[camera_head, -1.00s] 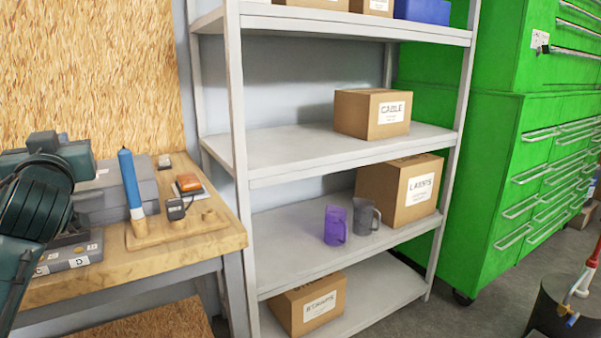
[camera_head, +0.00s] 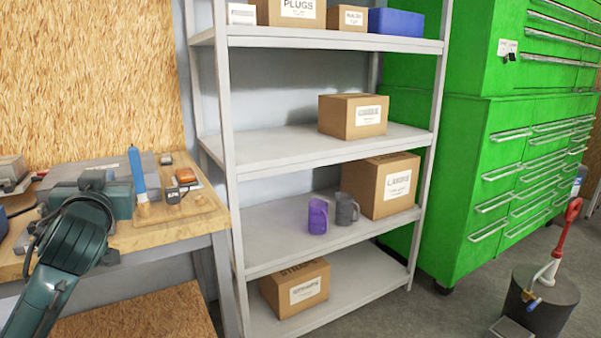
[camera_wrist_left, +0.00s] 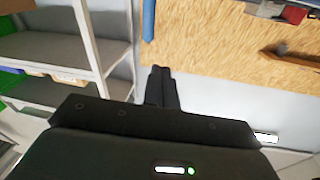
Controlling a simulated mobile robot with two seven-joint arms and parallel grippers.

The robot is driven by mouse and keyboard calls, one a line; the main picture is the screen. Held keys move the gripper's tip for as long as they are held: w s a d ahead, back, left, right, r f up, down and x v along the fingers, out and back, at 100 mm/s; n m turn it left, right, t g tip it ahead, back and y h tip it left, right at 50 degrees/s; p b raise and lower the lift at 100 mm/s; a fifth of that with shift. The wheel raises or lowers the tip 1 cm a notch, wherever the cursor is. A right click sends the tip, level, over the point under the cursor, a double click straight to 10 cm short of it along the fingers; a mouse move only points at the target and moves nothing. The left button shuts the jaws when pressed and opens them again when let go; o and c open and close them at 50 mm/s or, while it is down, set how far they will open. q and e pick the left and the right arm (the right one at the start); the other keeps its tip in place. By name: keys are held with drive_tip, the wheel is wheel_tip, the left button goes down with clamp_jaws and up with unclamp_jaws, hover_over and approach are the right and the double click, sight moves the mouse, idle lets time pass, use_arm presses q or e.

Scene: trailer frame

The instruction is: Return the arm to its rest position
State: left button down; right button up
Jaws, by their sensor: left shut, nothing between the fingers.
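My left arm (camera_head: 72,245), dark green and jointed, comes in from the lower left of the head view. Its wrist end is in front of the wooden workbench (camera_head: 180,232). The fingers cannot be made out in the head view. In the left wrist view my left gripper (camera_wrist_left: 160,72) shows its two dark fingers together, with nothing between them. The fingers are seen against a pale surface beside the chipboard and look clear of the shelves. My right gripper is in neither view.
A blue cylindrical tool (camera_head: 137,175) stands on the bench near my wrist. A grey shelf rack (camera_head: 290,150) holds several cardboard boxes, a purple mug (camera_head: 318,216) and a grey mug (camera_head: 346,209). Green drawer cabinets (camera_head: 480,160) stand right. Floor shows in front of them.

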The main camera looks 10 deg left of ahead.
use_arm(q)
drive_tip(key=s+d+f+m+g+h+p, duration=0.1)
drive_tip(key=s+d+f+m+h+p, duration=0.15)
drive_tip(key=d+f+h+p, duration=0.45)
drive_tip(key=s+d+f+m+g+h+p, duration=0.1)
drive_tip(key=d+f+m+g+h+p, duration=0.2)
drive_tip(key=d+f, duration=0.8)
drive_tip(key=s+d+f+m+h+p, duration=0.1)
drive_tip(key=s+d+f+p, duration=0.2)
drive_tip(key=s+d+f, duration=0.2)
drive_tip(key=s+d+f+m+g+h+p, duration=0.1)
drive_tip(key=s+d+f+h+p, duration=0.1)
drive_tip(key=s+d, duration=0.4)
drive_tip(key=s+f+p, duration=0.1)
drive_tip(key=s+f, duration=0.1)
drive_tip(key=s, duration=0.3)
drive_tip(key=shift+s+f, duration=0.25)
drive_tip(key=shift+f, duration=0.15)
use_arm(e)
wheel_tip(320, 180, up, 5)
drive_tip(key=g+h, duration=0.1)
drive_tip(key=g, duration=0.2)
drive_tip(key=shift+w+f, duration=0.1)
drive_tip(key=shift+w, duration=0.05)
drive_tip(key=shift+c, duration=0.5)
